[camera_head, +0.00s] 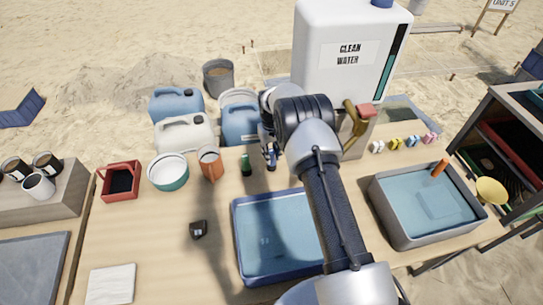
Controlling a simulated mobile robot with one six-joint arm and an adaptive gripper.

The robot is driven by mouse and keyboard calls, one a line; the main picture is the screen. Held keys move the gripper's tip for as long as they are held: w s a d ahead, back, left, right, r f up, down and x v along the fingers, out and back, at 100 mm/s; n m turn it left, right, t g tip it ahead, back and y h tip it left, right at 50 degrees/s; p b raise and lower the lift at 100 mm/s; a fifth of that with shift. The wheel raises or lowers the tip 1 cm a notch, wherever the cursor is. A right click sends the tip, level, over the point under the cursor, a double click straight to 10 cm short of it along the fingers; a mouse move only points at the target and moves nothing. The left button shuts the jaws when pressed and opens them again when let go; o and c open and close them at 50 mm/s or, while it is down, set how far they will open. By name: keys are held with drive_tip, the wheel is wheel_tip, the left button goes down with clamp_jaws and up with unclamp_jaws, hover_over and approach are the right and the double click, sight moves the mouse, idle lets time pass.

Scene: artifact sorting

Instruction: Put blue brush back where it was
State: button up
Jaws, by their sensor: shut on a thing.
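The blue brush (271,157) is small and partly hidden at the back of the table, just right of a green brush (246,166). My gripper (268,143) points down at the blue brush and is shut on its upper part. My arm covers much of the gripper, so the fingers show poorly. The blue brush looks roughly upright. I cannot tell whether its lower end touches the table.
A blue-rimmed water tray (240,240) lies in front, below my arm. A clean water tank (345,50) stands behind; a grey basin (385,205) is at right.

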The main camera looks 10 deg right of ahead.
drive_tip(key=shift+f, duration=0.3)
drive_tip(key=shift+f, duration=0.15)
drive_tip(key=o, duration=1)
drive_tip(key=shift+r, duration=0.2)
